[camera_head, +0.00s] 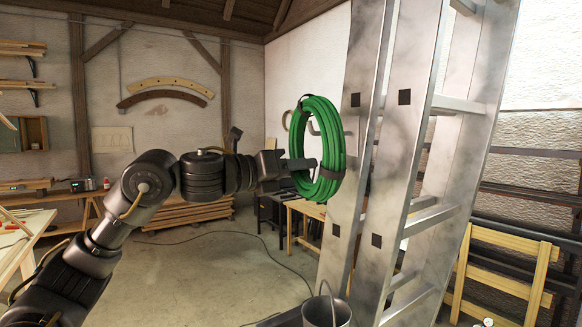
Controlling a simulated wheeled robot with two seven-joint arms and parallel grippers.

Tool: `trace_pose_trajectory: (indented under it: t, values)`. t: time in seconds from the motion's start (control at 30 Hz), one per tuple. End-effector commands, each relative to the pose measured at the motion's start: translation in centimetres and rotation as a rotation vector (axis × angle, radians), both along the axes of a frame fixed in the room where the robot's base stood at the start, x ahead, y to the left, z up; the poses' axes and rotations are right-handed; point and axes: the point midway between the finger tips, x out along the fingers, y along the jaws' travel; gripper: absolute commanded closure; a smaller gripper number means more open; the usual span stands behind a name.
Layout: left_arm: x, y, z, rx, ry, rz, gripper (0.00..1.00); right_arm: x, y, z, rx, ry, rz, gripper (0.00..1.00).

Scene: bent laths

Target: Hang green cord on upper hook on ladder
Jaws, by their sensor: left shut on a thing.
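The green cord (331,140) is a tied coil, hanging upright just left of the ladder's near rail. My left gripper (307,165) comes in from the left and is shut on the coil; the exact grip is partly hidden. The ladder (357,200) is grey metal and leans at the right. A pale curved hook-like piece (287,121) shows just left of the coil, and grey metal shows between coil and rail; the coil hides much of this area. I cannot tell whether the cord rests on a hook. My right gripper is not in view.
A metal bucket (326,311) stands low at the ladder's foot. A wooden table (308,208) is behind the coil, and a workbench (22,243) is at the left. A slatted wooden piece (500,279) is at right. The floor (215,270) between is mostly clear, with a thin cable.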

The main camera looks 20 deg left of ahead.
Motion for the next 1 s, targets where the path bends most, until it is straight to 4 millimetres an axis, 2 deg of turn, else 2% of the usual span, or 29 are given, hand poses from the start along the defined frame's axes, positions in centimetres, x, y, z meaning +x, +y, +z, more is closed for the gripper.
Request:
trace_pose_trajectory:
  t: [0.3, 0.7, 1.0]
  values:
    - [1.5, -1.2, 0.1, -0.005, -0.001, -0.001, 1.00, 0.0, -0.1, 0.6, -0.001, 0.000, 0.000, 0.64]
    - [2.3, -1.9, -1.9, -0.004, -0.002, 0.000, 1.00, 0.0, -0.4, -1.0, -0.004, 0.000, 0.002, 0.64]
    - [2.4, -2.0, -2.4, -0.004, -0.002, 0.000, 1.00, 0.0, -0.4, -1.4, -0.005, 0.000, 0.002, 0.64]
